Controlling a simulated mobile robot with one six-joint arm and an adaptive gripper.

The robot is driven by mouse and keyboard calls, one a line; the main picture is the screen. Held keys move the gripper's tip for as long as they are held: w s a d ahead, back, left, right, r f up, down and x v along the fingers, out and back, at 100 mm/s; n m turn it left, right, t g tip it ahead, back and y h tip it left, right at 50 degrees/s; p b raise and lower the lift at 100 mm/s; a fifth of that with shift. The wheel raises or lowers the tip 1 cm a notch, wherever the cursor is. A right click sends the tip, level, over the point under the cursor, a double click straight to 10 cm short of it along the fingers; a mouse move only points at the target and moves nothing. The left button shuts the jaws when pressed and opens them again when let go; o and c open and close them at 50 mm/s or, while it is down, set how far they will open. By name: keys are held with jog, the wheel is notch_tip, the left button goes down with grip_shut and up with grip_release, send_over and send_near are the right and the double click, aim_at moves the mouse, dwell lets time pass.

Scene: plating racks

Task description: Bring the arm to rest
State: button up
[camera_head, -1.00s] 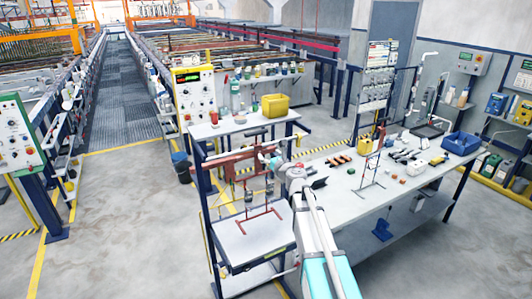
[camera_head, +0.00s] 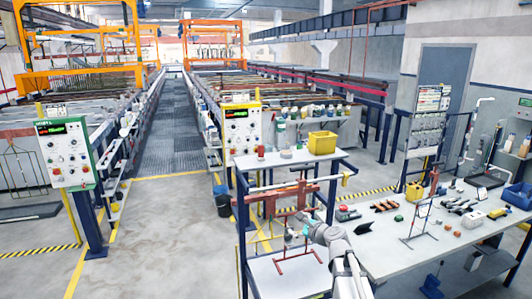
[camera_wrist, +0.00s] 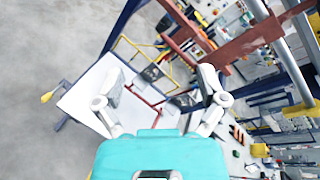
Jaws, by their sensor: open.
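My gripper (camera_head: 298,226) is in front of a plating stand, beside its red crossbar (camera_head: 275,195). In the wrist view my gripper (camera_wrist: 162,92) has its two grey fingers spread wide, with nothing held between them. The red crossbar also shows in the wrist view (camera_wrist: 248,42), beyond the right finger. A thin red rack (camera_head: 297,254) hangs or stands below the crossbar over a white shelf (camera_head: 262,280); I cannot tell which. My forearm reaches in from the bottom of the head view.
A white worktable (camera_head: 385,248) to the right carries a second red rack (camera_head: 421,222), small parts and a blue bin (camera_head: 518,195). A yellow bin (camera_head: 322,142) stands on the shelf behind. A control panel (camera_head: 66,152) is at left. The floor at lower left is clear.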

jog(key=s+a+f+n+g+b, duration=0.2)
jog(key=s+f+n+g+b, duration=0.15)
jog(key=s+f+n, duration=0.55)
jog(key=s+d+f+n+g+h+b, duration=0.3)
jog(key=s+f+n, duration=0.3)
jog(key=s+f, duration=0.3)
jog(key=s+d+f+n+g+h+b, duration=0.4)
jog(key=s+f+n+g+h+b, duration=0.1)
jog(key=s+f, duration=0.4)
jog(key=shift+s+n+g, duration=0.45)
jog(key=shift+n+g, duration=0.1)
jog(key=shift+n, duration=0.15)
jog(key=shift+c, duration=0.3)
